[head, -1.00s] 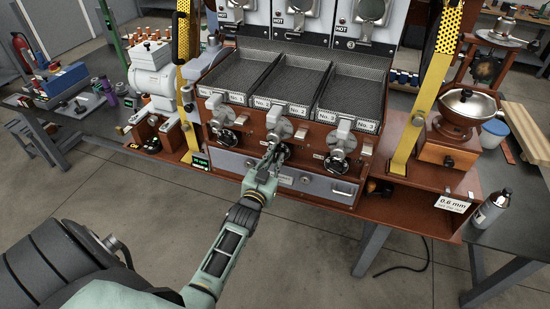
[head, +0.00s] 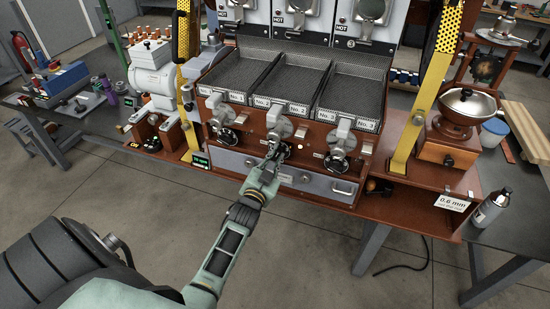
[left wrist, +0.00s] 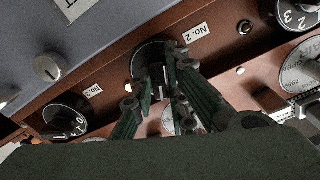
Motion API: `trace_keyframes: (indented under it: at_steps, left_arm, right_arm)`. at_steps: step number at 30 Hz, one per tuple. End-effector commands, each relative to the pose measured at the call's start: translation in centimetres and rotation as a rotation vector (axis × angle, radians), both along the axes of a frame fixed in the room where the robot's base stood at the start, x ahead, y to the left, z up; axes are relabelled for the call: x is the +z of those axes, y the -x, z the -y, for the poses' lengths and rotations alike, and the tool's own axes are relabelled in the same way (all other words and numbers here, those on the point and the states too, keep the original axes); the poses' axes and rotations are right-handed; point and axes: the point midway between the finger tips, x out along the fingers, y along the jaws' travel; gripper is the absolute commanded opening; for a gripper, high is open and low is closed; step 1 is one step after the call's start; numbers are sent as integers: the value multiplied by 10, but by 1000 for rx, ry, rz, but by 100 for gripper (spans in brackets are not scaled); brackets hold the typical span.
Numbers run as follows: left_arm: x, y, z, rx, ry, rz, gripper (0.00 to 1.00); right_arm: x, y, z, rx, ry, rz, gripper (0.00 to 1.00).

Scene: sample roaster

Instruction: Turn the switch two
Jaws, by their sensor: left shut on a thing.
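Switch two is a black round knob (left wrist: 148,57) beside the "No. 2" label (left wrist: 195,33) on the brown roaster front. It also shows in the head view (head: 286,150) below the middle tray, partly hidden by my gripper. My left gripper (left wrist: 166,85) is at this knob, its fingers shut on the middle of it. In the head view my left gripper (head: 272,153) reaches up to the panel from below. My right gripper is not in view.
The No. 3 knob (head: 336,162) and No. 1 knob (head: 227,137) sit on either side. Metal chutes with round dials, such as the middle one (head: 279,128), hang just above. A grey drawer (head: 305,179) lies below. Yellow posts flank the roaster; the floor in front is clear.

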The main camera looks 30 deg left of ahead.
Motion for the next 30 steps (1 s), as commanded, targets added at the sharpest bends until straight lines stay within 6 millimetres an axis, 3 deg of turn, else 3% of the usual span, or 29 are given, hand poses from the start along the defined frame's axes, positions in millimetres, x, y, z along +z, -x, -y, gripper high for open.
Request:
trace_keyframes:
  at_steps: [7, 17, 23, 30]
  left_arm:
    - [-1, 0, 0, -1, 1, -1, 33]
    - [0, 2, 1, 0, 1, -1, 33]
    - [-2, 30, 7, 0, 2, -3, 33]
    - [-2, 80, 19, 0, 2, -3, 33]
  right_arm:
    - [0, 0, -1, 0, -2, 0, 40]
    - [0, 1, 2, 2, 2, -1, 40]
    - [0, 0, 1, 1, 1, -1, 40]
    - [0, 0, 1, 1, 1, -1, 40]
